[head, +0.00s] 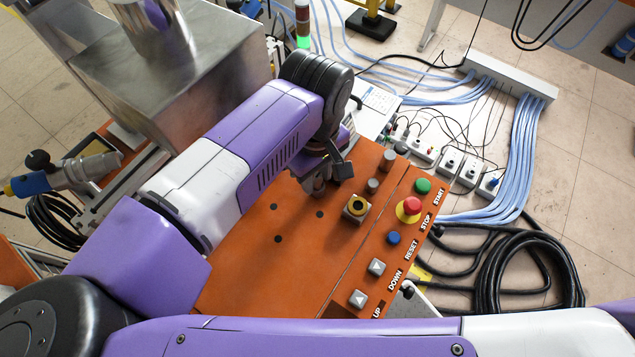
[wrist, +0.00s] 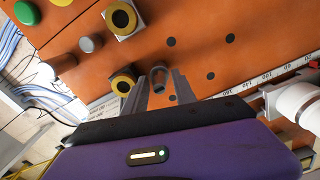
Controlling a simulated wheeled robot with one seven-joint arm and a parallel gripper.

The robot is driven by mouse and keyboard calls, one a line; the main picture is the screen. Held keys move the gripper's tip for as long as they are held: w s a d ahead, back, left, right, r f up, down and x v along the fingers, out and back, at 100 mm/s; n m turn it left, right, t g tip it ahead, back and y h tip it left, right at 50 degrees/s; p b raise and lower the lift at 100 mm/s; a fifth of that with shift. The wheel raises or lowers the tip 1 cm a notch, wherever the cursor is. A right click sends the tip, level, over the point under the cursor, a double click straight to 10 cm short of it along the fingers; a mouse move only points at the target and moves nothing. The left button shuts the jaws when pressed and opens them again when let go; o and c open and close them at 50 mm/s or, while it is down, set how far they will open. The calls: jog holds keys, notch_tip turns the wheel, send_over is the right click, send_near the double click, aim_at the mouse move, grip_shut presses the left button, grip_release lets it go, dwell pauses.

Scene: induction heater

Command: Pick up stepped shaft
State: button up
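A small dark grey cylindrical part, which looks like the stepped shaft (wrist: 159,76), stands on the orange panel in the wrist view. My gripper (wrist: 161,88) has its two grey fingers on either side of this part. The fingers look apart, with the part between their tips; I cannot see clear contact. In the head view my gripper (head: 322,182) is low over the orange panel, and my wrist and arm hide the part there.
The orange panel (head: 265,265) carries a yellow-black ring block (head: 356,207), grey posts (head: 373,186) and push buttons (head: 411,207) to the right of my gripper. A second ring block (wrist: 123,84) is close left of the fingers in the wrist view. A metal box (head: 215,55) stands upper left.

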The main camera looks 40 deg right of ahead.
aim_at(316, 185)
jog(key=shift+s+f+b, duration=0.1)
jog(key=shift+f+b, duration=0.2)
jog(key=shift+f, duration=1.25)
grip_shut()
jog(key=shift+r, duration=0.2)
